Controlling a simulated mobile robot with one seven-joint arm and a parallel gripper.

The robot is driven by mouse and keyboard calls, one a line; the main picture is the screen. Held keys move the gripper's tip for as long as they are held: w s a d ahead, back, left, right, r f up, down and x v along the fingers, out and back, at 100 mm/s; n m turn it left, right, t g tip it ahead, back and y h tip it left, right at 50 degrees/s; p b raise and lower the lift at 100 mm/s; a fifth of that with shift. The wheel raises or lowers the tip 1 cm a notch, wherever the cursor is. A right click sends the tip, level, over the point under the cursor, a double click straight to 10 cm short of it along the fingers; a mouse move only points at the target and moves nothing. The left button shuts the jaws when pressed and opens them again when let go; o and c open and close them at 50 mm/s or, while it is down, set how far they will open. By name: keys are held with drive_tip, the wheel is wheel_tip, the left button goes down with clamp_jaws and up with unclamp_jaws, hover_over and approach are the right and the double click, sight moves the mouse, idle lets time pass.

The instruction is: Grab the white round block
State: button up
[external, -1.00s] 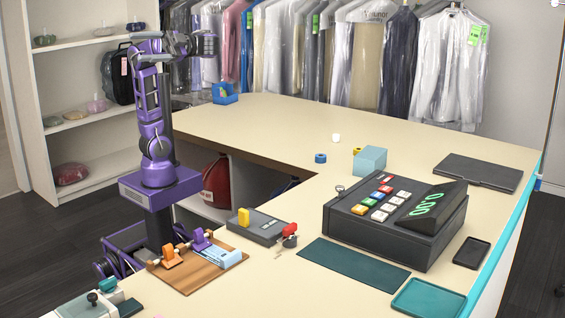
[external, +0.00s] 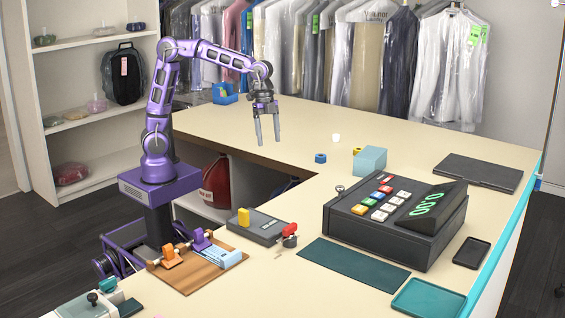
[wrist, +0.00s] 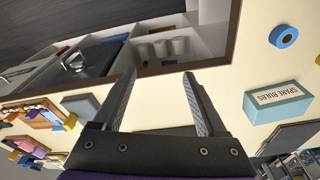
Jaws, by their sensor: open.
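The white round block (external: 336,137) is small and stands on the cream counter (external: 300,115) in the external view, behind a blue tape roll (external: 320,158). I cannot make the block out in the wrist view. My gripper (external: 267,138) points down with its two fingers apart and nothing between them. In the external view it hangs to the left of the block, above the counter's inner edge. In the wrist view my gripper (wrist: 158,75) is open over that edge, with the shelf below in sight between and beyond the fingers.
The blue tape roll (wrist: 284,36) and a light blue box (wrist: 278,102) lie to the right in the wrist view. A yellow item (external: 357,151) is near the block. The cash register (external: 395,215) stands at front right. Bagged garments (external: 365,55) hang behind. The back counter is mostly clear.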

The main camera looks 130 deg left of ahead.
drive_tip(key=s+a+f+m+g+y, duration=0.1)
drive_tip(key=s+a+f+g+y, duration=0.2)
drive_tip(key=a, duration=0.7)
drive_tip(key=m+t+y+p, duration=0.2)
drive_tip(key=m+t+y, duration=0.1)
drive_tip(key=m+y, duration=1)
approach(334, 135)
drive_tip(key=a, duration=0.1)
drive_tip(key=a+r+m+h, duration=0.1)
drive_tip(key=a, duration=0.1)
drive_tip(key=w+a+m+h, duration=0.1)
drive_tip(key=a, duration=0.1)
drive_tip(key=shift+r, duration=0.15)
drive_tip(key=shift+w+a+f, duration=0.1)
drive_tip(key=shift+a+f, duration=0.7)
drive_tip(key=shift+a, duration=0.35)
drive_tip(key=shift+a+f, duration=0.85)
drive_tip(key=shift+a, duration=0.25)
clamp_jaws()
